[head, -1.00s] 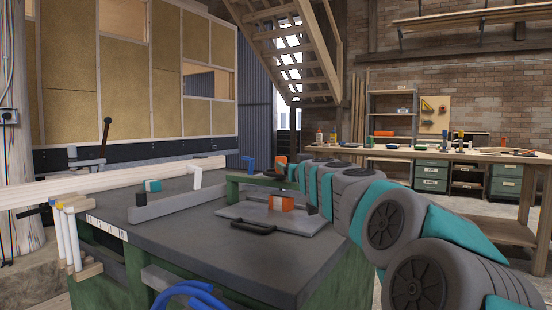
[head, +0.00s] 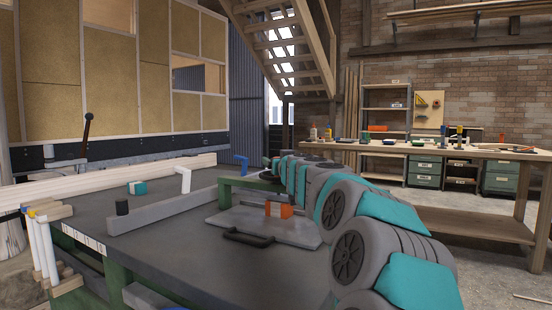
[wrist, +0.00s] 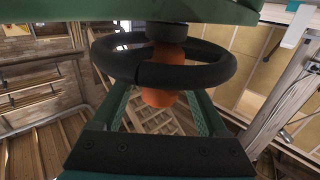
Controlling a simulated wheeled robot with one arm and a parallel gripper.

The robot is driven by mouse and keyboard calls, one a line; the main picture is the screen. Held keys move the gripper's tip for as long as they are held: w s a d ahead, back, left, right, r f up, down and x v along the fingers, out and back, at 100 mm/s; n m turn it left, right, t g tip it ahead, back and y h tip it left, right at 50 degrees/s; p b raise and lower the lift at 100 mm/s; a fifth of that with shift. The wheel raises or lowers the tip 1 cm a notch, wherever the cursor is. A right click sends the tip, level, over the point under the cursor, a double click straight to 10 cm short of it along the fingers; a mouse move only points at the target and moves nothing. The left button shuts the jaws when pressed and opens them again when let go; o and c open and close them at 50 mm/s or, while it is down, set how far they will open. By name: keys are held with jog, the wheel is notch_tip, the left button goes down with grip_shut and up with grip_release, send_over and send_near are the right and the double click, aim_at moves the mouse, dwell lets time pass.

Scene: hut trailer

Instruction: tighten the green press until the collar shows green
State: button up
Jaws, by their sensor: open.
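The green press (head: 228,190) stands at the back of the dark workbench, a green frame over a grey plate. Its black ring handwheel (wrist: 222,72) fills the middle of the wrist view, with a green press part (wrist: 60,27) along the top. A dark collar (wrist: 166,33) sits above the wheel; I see no green lit on it. An orange knob (wrist: 158,97) sits at the wheel's centre. My gripper (wrist: 162,112) is open, its two fingers reaching toward the wheel on either side of the knob. Whether they touch the wheel I cannot tell. In the head view my arm partly hides the press top.
The workbench (head: 190,270) has a grey plate with a black handle (head: 248,239) and orange pieces (head: 278,209) under the press. A wooden bench (head: 450,152) stands behind at right.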

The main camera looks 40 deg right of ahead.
jog(key=shift+x, duration=0.95)
grip_shut()
